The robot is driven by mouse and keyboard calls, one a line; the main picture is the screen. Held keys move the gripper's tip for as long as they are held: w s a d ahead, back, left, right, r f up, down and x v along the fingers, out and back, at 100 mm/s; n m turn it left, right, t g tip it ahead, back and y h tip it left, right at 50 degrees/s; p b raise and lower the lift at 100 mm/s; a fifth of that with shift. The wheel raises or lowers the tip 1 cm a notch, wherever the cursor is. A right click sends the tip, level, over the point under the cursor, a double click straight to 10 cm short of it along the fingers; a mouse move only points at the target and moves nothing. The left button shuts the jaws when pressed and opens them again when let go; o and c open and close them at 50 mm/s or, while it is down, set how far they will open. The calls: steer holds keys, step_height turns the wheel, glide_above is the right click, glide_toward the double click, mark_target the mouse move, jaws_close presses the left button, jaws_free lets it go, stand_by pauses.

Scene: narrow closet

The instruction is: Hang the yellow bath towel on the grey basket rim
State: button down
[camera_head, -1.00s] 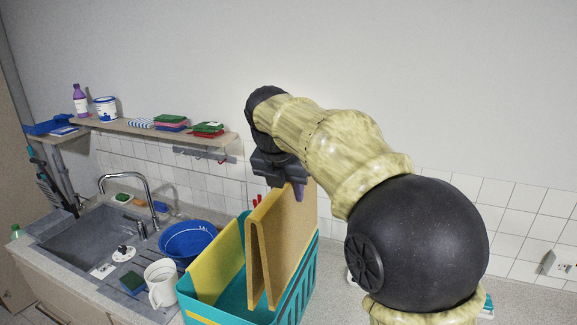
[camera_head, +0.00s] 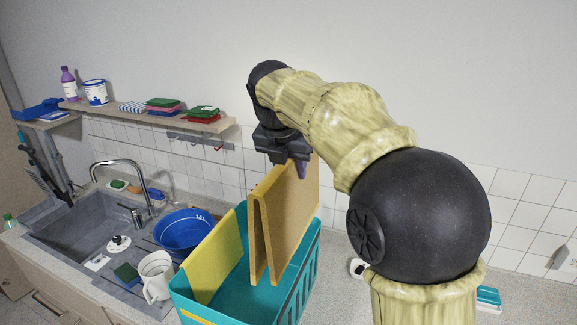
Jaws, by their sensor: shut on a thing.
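My gripper (camera_head: 292,161) is shut on the top edge of a mustard-yellow folded bath towel (camera_head: 290,215). The towel hangs down in two stiff layers, open at the bottom, over the right part of a basket (camera_head: 308,262). The basket looks teal, not grey, with a slotted right wall. The towel's lower part overlaps the basket opening in the picture; I cannot tell whether it touches the rim. A brighter yellow panel or cloth (camera_head: 220,258) lies along the basket's left side. My fingertips are partly hidden by the towel.
A blue basin (camera_head: 183,232), white mug (camera_head: 156,276) and sink (camera_head: 85,235) are left of the basket. A shelf (camera_head: 150,118) with cloths, tub and bottle runs along the wall. A teal item (camera_head: 488,296) lies on the counter at right, beyond my arm.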

steer(key=shift+s+d+f+b, duration=0.2)
steer(key=shift+d+f+b, duration=0.4)
steer(key=shift+b, duration=0.5)
steer(key=shift+s+d+f+b, duration=0.2)
steer(key=shift+d+f+b, duration=0.15)
steer(key=shift+d+b, duration=0.4)
steer(key=shift+a, duration=0.1)
steer(key=shift+f, duration=0.15)
steer(key=shift+f+b, duration=0.85)
steer(key=shift+f, duration=0.85)
